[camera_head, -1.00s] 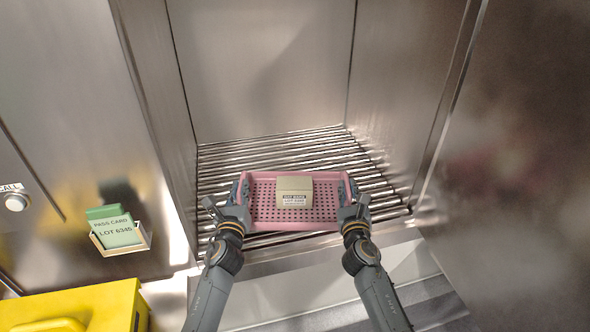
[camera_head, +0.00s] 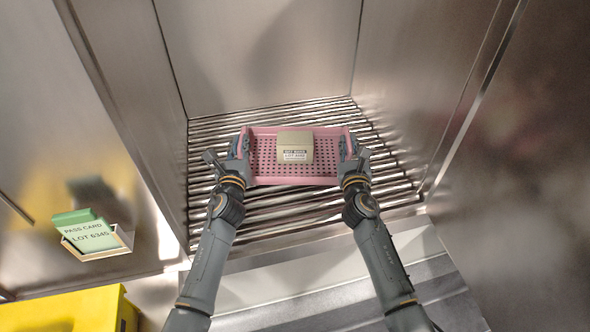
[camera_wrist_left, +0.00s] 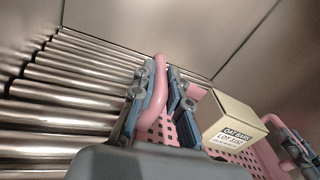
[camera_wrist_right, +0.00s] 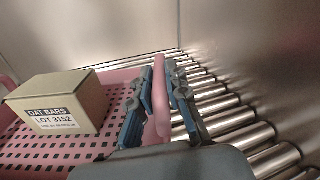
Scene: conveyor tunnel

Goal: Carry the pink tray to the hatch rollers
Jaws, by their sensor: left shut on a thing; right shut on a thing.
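The pink tray (camera_head: 270,177) is in the middle of the head view, over the hatch rollers (camera_head: 290,222). A tan box labelled OAT BARS, LOT 3152 (camera_head: 295,146) sits in the tray. My left gripper (camera_head: 241,147) is shut on the tray's left handle, which shows between its fingers in the left wrist view (camera_wrist_left: 158,98). My right gripper (camera_head: 347,148) is shut on the right handle, clear in the right wrist view (camera_wrist_right: 160,98). I cannot tell whether the tray's underside touches the rollers.
Steel walls close in the hatch at the left, back and right (camera_head: 430,90). Bare rollers show around the tray. A green pass card reading LOT 6345 (camera_head: 90,234) sits in a holder at the left. A yellow object (camera_head: 70,310) is at the lower left.

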